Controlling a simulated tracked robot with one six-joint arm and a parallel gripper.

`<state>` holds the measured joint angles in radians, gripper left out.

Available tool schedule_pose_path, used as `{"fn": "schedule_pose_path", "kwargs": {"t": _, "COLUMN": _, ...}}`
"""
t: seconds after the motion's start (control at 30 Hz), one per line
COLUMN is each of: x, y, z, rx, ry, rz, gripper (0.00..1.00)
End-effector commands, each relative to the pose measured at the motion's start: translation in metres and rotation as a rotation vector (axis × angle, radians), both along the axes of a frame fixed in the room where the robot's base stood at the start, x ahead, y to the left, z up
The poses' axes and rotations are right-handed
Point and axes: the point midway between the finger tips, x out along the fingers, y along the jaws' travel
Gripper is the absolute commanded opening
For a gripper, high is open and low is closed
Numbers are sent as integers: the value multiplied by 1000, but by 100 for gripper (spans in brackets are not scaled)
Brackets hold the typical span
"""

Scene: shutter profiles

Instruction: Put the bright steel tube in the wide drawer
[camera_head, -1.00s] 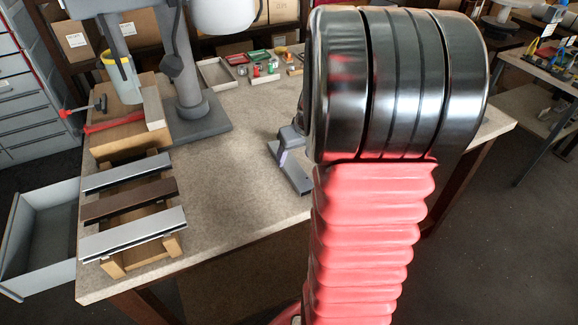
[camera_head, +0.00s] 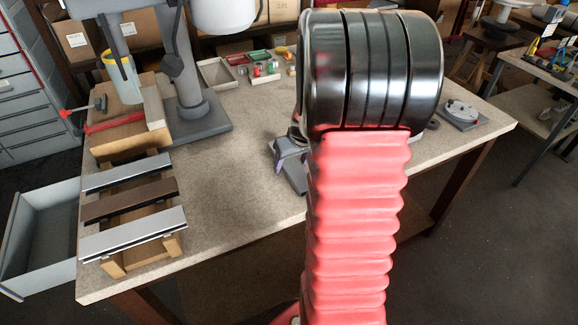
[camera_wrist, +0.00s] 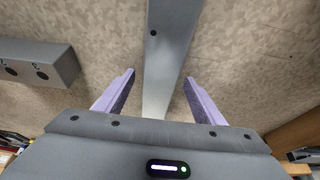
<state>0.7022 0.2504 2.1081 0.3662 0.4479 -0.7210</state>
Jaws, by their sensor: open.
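A long, straight grey metal length (camera_wrist: 168,60) with one dark hole, which looks like the bright steel tube, runs down the wrist view on the speckled bench top. My gripper (camera_wrist: 159,80) is open, with one purple finger on each side of this length and gaps between. In the head view my gripper (camera_head: 283,156) shows only partly, low over the bench beside my arm, which hides the tube there. An open grey drawer (camera_head: 14,245), which looks like the wide drawer, sticks out at the left, low beside the bench; its visible floor looks empty.
Three profiles, silver (camera_head: 127,172), brown (camera_head: 128,200) and silver (camera_head: 132,234), lie across a wooden rack at the bench's left. A grey block with holes (camera_wrist: 38,62) sits left of my fingers. A grey machine stand (camera_head: 188,112) rises at the back.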

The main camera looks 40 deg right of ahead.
Motion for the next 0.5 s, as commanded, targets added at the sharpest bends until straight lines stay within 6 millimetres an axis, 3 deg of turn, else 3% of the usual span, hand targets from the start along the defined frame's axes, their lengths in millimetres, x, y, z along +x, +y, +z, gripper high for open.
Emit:
{"fn": "schedule_pose_path", "kwargs": {"t": 0.43, "x": 0, "y": 0, "z": 1, "rx": 0, "ry": 0, "rz": 0, "gripper": 63}}
{"fn": "schedule_pose_path", "kwargs": {"t": 0.5, "x": 0, "y": 0, "z": 1, "rx": 0, "ry": -1, "rz": 0, "gripper": 60}}
